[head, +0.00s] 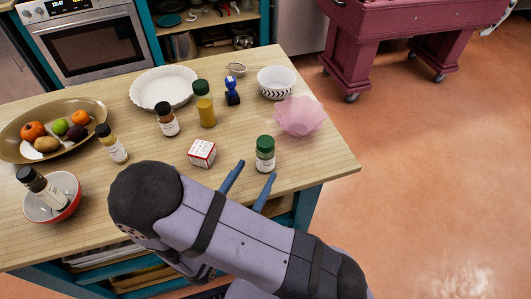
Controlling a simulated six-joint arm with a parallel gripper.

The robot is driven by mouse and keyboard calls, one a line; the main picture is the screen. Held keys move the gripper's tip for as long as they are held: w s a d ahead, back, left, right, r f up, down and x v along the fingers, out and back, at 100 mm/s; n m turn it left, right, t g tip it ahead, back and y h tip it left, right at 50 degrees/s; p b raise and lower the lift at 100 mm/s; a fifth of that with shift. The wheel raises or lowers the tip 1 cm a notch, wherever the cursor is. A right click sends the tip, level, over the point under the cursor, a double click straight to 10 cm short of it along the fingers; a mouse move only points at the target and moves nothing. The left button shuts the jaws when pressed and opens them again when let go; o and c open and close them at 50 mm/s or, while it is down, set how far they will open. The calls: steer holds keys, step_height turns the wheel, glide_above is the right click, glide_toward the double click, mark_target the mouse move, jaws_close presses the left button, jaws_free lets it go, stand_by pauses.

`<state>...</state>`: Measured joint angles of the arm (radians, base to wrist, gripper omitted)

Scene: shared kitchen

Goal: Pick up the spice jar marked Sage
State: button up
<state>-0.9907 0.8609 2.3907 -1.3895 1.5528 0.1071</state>
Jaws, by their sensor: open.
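Several jars stand on the wooden table, and their labels are too small to read, so I cannot tell which is marked Sage. A green-capped jar with a pale label (265,158) is upright near the right front edge. A black-capped brown jar (168,122) stands near the middle. A black-capped jar with pale yellowish contents (114,146) stands at left. Another black-capped jar (40,186) leans in a red-and-white bowl (63,211). My gripper (257,169) is open, its blue fingers just in front of the green-capped jar; I cannot tell whether they straddle it.
A red-and-white box (202,153) lies left of my fingers. A tall green-capped bottle (205,108), blue stamp-like object (232,92), white dish (161,88), patterned bowl (277,82) and pink bowl (298,116) stand behind. A fruit platter (14,148) is at left. The right table corner is clear.

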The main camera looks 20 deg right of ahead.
mark_target(262, 163)
steer(key=shift+p+x, duration=0.3)
steer(key=shift+x, duration=0.75)
steer(key=shift+r+p+x, duration=0.15)
steer(key=shift+p+x, duration=0.35)
steer(key=shift+x, duration=0.35)
steer(key=shift+r+p+x, duration=0.15)
steer(key=shift+p+x, duration=0.35)
steer(key=shift+x, duration=1.2)
steer(key=shift+f, duration=0.2)
steer(key=c, duration=1.3)
